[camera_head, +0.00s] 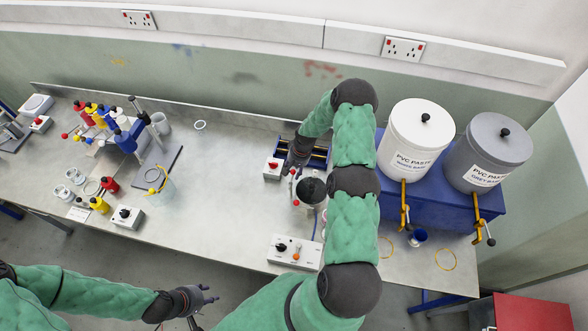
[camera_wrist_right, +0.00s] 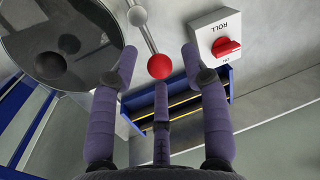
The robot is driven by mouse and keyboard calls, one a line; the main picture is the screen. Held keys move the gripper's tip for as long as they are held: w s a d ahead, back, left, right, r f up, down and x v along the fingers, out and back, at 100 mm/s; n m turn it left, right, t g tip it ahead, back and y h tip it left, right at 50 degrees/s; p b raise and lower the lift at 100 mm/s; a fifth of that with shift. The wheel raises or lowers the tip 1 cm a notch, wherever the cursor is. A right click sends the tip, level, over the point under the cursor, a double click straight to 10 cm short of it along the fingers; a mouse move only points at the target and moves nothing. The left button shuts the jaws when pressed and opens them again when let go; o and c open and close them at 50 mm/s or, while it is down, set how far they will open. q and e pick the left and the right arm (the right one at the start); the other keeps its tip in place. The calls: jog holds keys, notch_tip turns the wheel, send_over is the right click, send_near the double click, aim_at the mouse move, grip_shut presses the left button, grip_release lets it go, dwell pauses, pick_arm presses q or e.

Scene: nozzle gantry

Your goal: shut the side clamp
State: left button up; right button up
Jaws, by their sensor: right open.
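The side clamp shows as a metal rod with a red ball (camera_wrist_right: 160,66) at its end and a grey ball (camera_wrist_right: 137,15) further along, in the right wrist view. It stands beside a round pot (camera_wrist_right: 45,45) with a dark, shiny top, also seen in the head view (camera_head: 311,190). My right gripper (camera_wrist_right: 160,62) is open, with purple fingers on both sides of the red ball and a third finger below it in the picture. Contact cannot be told. In the head view my right gripper (camera_head: 292,168) is partly hidden by its wrist. My left gripper (camera_head: 208,294) is off the bench's front edge, seemingly empty.
A white box marked ROLL with a red switch (camera_wrist_right: 226,47) sits close to my right fingers. A blue frame (camera_head: 318,158) lies behind the pot. White (camera_head: 415,150) and grey (camera_head: 490,155) paste drums stand to the right. Bottles and a stand crowd the left bench.

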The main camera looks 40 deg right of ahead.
grip_shut()
jog(key=shift+w, duration=0.1)
jog(key=shift+w+a+f+n+b, duration=0.15)
jog(key=shift+n+b, duration=0.25)
jog(key=shift+b, duration=0.3)
jog(key=w+a+n+g+b, duration=0.1)
jog(key=a+n+b, duration=0.5)
jog(key=n+b, duration=0.7)
jog(key=shift+r+n+g, duration=0.3)
jog(key=shift+n+g, duration=0.6)
jog(key=shift+n, duration=1.1)
jog(key=shift+a, duration=0.15)
